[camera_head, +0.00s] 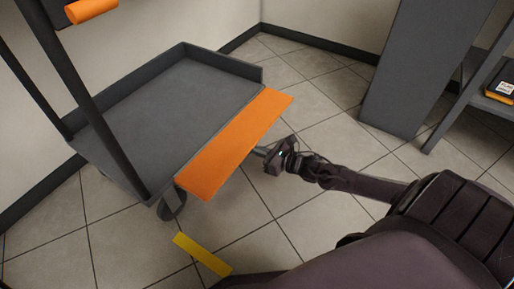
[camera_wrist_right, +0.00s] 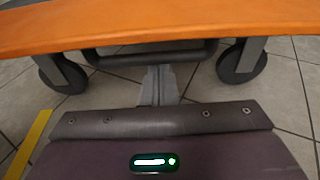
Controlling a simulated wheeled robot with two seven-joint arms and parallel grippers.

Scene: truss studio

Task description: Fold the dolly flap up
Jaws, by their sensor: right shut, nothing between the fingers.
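The grey dolly (camera_head: 160,110) stands on the tiled floor at the left of the head view. Its orange flap (camera_head: 235,145) runs along the near right edge of the deck and is folded outward, not upright. The flap also crosses the top of the right wrist view (camera_wrist_right: 160,22). My right gripper (camera_head: 261,151) is shut and empty, low beside the outer edge of the flap. In the right wrist view its fingers (camera_wrist_right: 159,78) point under the flap toward the dolly's underside. I cannot tell whether they touch it. My left gripper is not in view.
Dolly casters (camera_wrist_right: 242,62) and a dark crossbar (camera_wrist_right: 150,54) show below the flap. A yellow floor strip (camera_head: 202,254) lies near the dolly. A grey panel (camera_head: 418,65) and a shelf (camera_head: 490,103) stand at the right. Tiled floor between them is clear.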

